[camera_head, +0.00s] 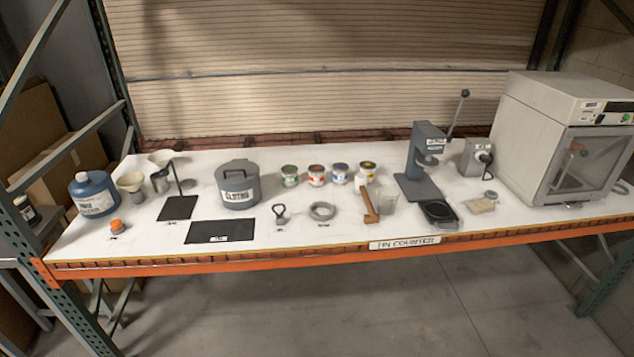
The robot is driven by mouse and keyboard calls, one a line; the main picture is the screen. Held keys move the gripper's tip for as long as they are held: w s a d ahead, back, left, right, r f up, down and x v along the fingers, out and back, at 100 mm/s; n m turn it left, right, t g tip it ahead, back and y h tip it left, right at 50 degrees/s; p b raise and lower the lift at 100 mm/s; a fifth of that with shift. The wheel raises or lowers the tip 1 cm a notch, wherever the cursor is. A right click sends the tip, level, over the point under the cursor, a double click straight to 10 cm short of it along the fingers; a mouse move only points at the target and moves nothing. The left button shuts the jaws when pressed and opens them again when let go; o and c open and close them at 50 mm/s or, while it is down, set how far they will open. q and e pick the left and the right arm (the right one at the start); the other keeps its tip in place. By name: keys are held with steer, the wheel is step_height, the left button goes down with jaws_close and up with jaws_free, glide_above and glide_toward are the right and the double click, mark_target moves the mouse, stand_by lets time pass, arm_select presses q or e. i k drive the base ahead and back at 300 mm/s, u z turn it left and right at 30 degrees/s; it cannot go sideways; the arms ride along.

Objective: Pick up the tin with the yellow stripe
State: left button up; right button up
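The tin with the yellow stripe (366,172) stands upright on the white counter, at the right end of a short row of tins. To its left stand a blue-marked tin (339,174), a red-marked tin (316,176) and a green-marked tin (290,176). A wooden-handled mallet-like tool (369,205) lies just in front of the yellow-striped tin. Neither of my grippers is in view.
The counter's orange front beam (300,261) runs across the picture. A grey lidded pot (238,186) stands left of the tins. A lever press (424,165) and a large boxy machine (560,140) stand to the right.

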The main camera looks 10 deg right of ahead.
mark_target(370, 172)
steer(key=u, duration=2.1)
steer(key=k, duration=1.4)
steer(key=z, duration=2.05)
steer(key=i, duration=0.55)
steer(key=z, duration=0.05)
